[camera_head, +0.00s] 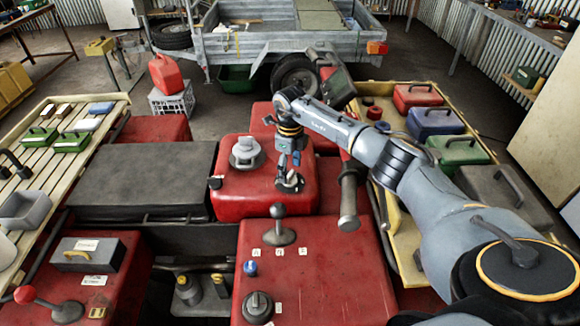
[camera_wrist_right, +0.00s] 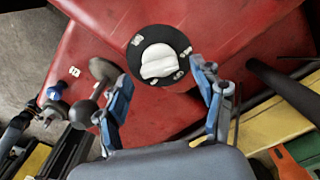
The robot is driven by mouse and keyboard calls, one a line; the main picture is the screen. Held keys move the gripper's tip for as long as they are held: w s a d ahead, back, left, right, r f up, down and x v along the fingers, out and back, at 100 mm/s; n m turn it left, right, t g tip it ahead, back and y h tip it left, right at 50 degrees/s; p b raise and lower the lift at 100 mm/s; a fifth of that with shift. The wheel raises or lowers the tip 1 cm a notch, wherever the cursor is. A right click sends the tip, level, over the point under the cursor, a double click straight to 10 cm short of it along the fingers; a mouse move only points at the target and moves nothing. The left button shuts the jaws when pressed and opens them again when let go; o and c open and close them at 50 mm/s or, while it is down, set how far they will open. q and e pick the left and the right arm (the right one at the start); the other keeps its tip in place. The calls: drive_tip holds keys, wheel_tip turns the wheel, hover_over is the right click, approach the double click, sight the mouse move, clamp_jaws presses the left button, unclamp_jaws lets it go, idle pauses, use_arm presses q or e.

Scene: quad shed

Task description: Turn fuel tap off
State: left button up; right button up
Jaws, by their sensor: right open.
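The fuel tap (camera_wrist_right: 160,62) shows in the right wrist view as a white knob on a round black dial with small white labels. It sits on a red body panel. In the head view the tap (camera_head: 291,183) is partly covered by my right gripper (camera_head: 289,171). In the right wrist view my right gripper (camera_wrist_right: 162,72) is open, with its blue-grey fingers apart on either side of the dial. The knob appears between the fingertips; contact cannot be told. My left gripper is not in view.
A grey filler cap (camera_head: 246,153) stands left of the gripper on the red tank (camera_head: 240,195). A lever with a ball knob (camera_head: 278,228) rises in front. A handlebar grip (camera_head: 348,205) is close on the right. Toolboxes (camera_head: 436,122) sit on the right rack.

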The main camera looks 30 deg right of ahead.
drive_tip(key=shift+f, duration=0.35)
drive_tip(key=shift+a+f, duration=0.1)
drive_tip(key=shift+f, duration=0.25)
drive_tip(key=c, duration=1.1)
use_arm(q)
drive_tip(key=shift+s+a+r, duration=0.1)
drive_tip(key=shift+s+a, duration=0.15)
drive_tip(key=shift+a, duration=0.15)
use_arm(e)
drive_tip(key=shift+c, duration=0.2)
